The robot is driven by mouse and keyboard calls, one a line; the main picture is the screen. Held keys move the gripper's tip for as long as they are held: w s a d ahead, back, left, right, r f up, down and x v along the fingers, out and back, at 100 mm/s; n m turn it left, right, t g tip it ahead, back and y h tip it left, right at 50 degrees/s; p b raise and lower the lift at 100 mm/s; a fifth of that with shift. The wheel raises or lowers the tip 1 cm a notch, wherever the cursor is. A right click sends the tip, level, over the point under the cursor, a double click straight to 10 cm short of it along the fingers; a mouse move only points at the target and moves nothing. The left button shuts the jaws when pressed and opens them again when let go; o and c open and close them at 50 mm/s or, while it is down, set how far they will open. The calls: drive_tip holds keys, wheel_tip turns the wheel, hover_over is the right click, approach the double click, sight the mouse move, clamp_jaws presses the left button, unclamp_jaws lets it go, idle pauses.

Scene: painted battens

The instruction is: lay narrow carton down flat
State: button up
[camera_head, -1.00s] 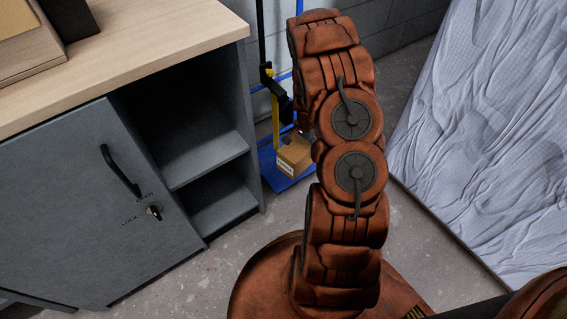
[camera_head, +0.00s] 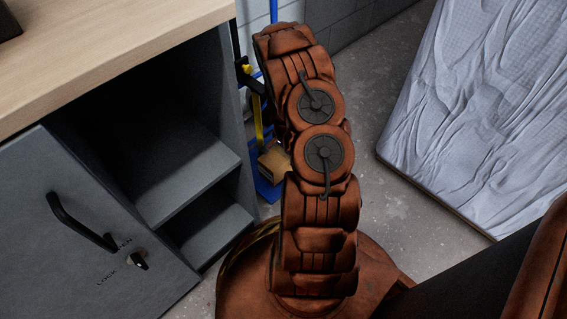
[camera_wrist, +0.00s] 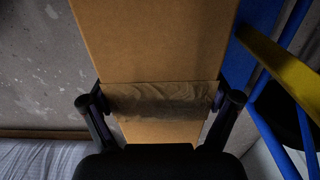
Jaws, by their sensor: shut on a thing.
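A brown cardboard carton (camera_wrist: 160,40) runs through the middle of the wrist view, with a band of shiny tape across it. My gripper (camera_wrist: 158,98) is shut on the carton, one black fingertip against each side at the taped band. In the head view a small brown carton (camera_head: 275,163) shows partly behind my arm, over or on a blue plate; it looks like the same one. My gripper is hidden behind my arm there. I cannot tell whether the carton touches its support.
A blue hand truck (camera_head: 266,188) with a yellow strap (camera_head: 258,118) stands beside the carton. A grey cabinet (camera_head: 100,225) with open shelves and a wooden top is at left. A mattress-like, wrinkled white panel (camera_head: 480,110) is at right. Bare concrete floor lies between.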

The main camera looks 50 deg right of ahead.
drive_tip(key=shift+f+b, duration=0.75)
drive_tip(key=shift+f, duration=1.3)
drive_tip(key=shift+f, duration=0.15)
drive_tip(key=o, duration=1.5)
wheel_tip(320, 180, up, 12)
drive_tip(key=p, duration=0.5)
drive_tip(key=shift+r, duration=0.2)
